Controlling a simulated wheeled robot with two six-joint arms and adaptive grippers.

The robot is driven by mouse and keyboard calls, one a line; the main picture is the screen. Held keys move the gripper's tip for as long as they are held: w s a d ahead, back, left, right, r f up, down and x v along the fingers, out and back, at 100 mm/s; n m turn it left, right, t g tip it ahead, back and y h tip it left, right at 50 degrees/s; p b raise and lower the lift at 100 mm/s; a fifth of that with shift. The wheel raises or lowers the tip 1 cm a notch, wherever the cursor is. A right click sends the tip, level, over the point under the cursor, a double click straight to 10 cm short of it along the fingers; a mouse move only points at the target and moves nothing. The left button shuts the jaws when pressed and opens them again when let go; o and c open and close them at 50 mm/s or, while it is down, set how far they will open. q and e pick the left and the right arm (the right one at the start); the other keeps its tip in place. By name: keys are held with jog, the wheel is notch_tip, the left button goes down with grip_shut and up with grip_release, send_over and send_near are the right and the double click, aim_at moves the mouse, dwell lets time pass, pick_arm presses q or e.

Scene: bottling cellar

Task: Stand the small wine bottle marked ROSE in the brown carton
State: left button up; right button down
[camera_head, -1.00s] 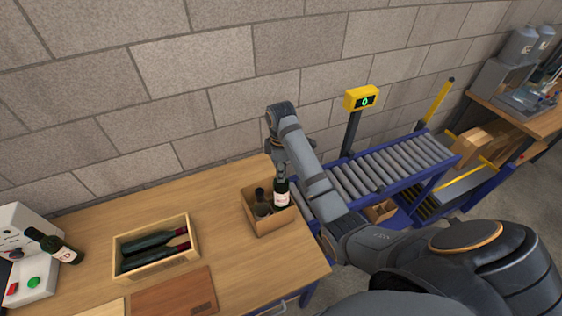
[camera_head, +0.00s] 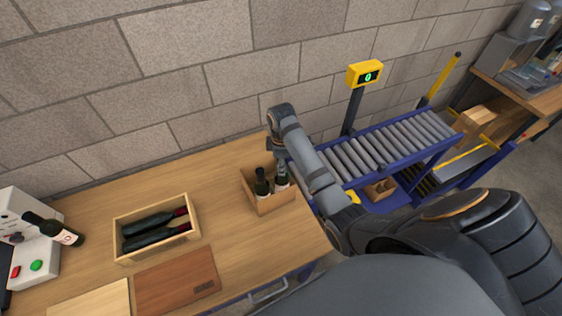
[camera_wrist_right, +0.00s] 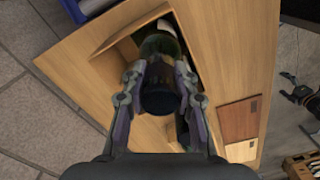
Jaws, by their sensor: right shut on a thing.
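The brown carton (camera_head: 270,205) stands open near the table's far right corner. A dark wine bottle (camera_head: 262,186) stands in its left part. My right gripper (camera_head: 281,162) is over the carton's right part, shut on a second dark bottle (camera_head: 282,181). That bottle is roughly upright, its lower part hidden by the carton wall; I cannot tell whether it touches the bottom. Its label is too small to read. In the right wrist view the fingers (camera_wrist_right: 160,82) close around the dark bottle (camera_wrist_right: 158,100). My left gripper is not in view.
A wooden crate (camera_head: 122,256) with dark bottles lying in it is on the table, with a brown board (camera_head: 178,283) in front. A roller conveyor (camera_head: 375,150) and yellow display (camera_head: 365,74) are to the right.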

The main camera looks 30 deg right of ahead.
jog(key=shift+w+f, duration=0.15)
jog(key=shift+f, duration=0.15)
grip_release()
dwell(0.6)
dwell(0.8)
